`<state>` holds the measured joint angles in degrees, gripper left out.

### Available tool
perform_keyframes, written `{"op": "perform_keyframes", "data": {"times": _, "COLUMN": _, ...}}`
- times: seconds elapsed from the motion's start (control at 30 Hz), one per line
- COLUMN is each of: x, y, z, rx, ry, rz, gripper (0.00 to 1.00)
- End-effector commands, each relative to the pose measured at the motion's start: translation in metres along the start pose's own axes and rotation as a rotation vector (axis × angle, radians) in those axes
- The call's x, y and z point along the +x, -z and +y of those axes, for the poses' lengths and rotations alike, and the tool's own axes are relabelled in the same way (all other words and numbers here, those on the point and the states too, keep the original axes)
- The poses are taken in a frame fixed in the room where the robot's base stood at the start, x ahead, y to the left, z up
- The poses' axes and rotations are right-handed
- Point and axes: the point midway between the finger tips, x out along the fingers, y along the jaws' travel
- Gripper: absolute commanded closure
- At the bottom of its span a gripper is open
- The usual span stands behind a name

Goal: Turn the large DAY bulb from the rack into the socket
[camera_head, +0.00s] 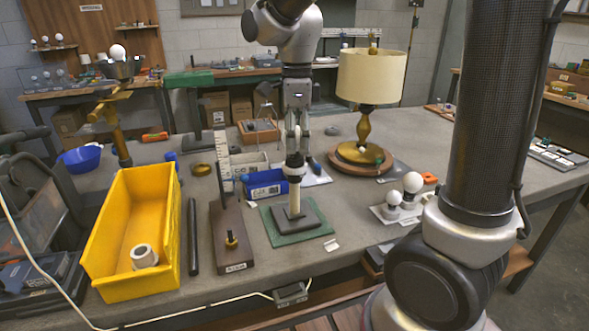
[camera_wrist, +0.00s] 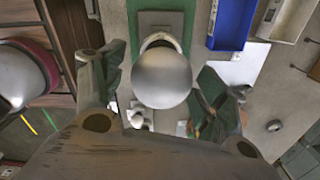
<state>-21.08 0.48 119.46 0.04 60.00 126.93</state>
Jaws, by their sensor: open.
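A round white bulb (camera_wrist: 163,75) sits at the top of the lamp post, with a pale ring around its far side in the wrist view. In the head view the bulb (camera_head: 294,160) is partly hidden by my fingers, above the socket collar (camera_head: 293,171). The upright post stands on a dark base (camera_head: 296,217) on a green mat. My gripper (camera_head: 297,146) is open over it, pointing down, fingers on either side of the bulb with gaps showing. No label is readable. How far the bulb is seated cannot be told. The white rack (camera_head: 383,215) at right holds a larger bulb (camera_head: 412,182) and a smaller one (camera_head: 393,198).
A yellow bin (camera_head: 170,245) with a white roll stands at left. A dark board (camera_head: 228,240) with an upright ruler is left of the mat. A blue box (camera_head: 264,183) lies close behind the post. A shaded lamp (camera_head: 371,75) stands behind right.

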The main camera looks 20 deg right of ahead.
Motion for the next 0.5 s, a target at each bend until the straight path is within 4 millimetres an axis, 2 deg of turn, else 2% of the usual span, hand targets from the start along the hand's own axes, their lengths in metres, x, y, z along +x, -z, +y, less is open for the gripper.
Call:
{"op": "perform_keyframes", "data": {"times": 0.17, "x": -0.021, "y": -0.001, "z": -0.001, "rx": 0.000, "ry": 0.005, "rz": -0.003, "gripper": 0.27}}
{"op": "perform_keyframes", "data": {"times": 0.5, "x": -0.094, "y": 0.000, "z": -0.001, "rx": 0.000, "ry": 0.003, "rz": -0.002, "gripper": 0.27}}
